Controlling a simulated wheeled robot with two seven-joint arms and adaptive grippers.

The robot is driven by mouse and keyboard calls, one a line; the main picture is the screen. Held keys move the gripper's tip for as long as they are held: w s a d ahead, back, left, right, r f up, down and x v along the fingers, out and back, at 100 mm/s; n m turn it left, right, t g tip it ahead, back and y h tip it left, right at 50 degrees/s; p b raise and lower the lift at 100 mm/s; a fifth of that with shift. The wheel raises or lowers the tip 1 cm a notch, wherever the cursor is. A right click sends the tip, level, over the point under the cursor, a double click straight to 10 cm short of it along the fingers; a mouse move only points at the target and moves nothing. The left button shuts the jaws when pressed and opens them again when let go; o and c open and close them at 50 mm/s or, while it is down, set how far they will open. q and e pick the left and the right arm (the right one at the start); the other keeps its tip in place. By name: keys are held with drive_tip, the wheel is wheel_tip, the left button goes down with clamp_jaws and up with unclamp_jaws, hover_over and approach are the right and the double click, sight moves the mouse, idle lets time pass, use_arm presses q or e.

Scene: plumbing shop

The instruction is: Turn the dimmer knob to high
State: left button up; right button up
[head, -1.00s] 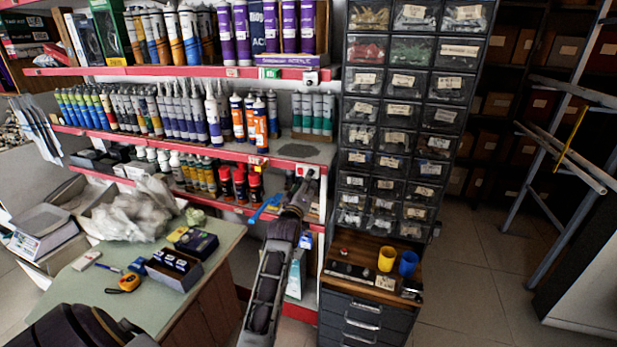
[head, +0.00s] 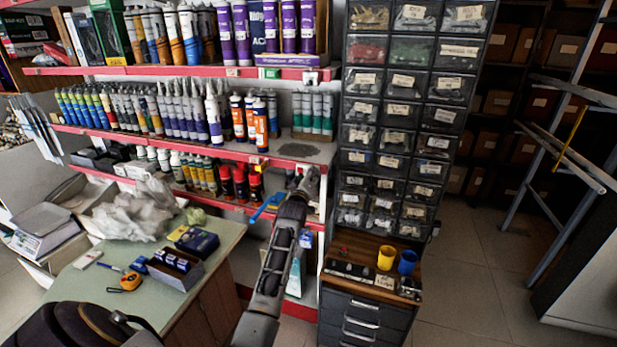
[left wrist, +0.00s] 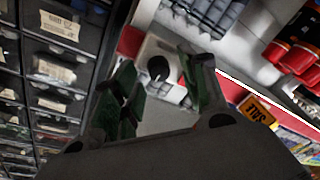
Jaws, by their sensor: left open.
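The dimmer is a pale box (left wrist: 150,50) with a round black knob (left wrist: 158,68), seen in the left wrist view at the shelf's edge. My left gripper (left wrist: 161,92) is open, with its green-padded fingers on either side of the knob in that view. The knob shows between the fingers; I cannot tell whether they touch it. In the head view my left gripper (head: 307,182) is at the right end of the lower red shelf edge and hides most of the dimmer. The knob's setting cannot be read. My right gripper is not in view.
Small-parts drawers (head: 398,110) stand just right of the gripper. Red-edged shelves (head: 190,148) with tubes and bottles are to the left. A green-topped table (head: 130,292) and a dark cabinet (head: 362,318) with yellow and blue cups stand below.

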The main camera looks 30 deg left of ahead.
use_arm(q)
drive_tip(key=shift+w, duration=0.1)
drive_tip(key=shift+c, duration=0.2)
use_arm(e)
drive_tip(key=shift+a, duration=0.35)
use_arm(q)
clamp_jaws()
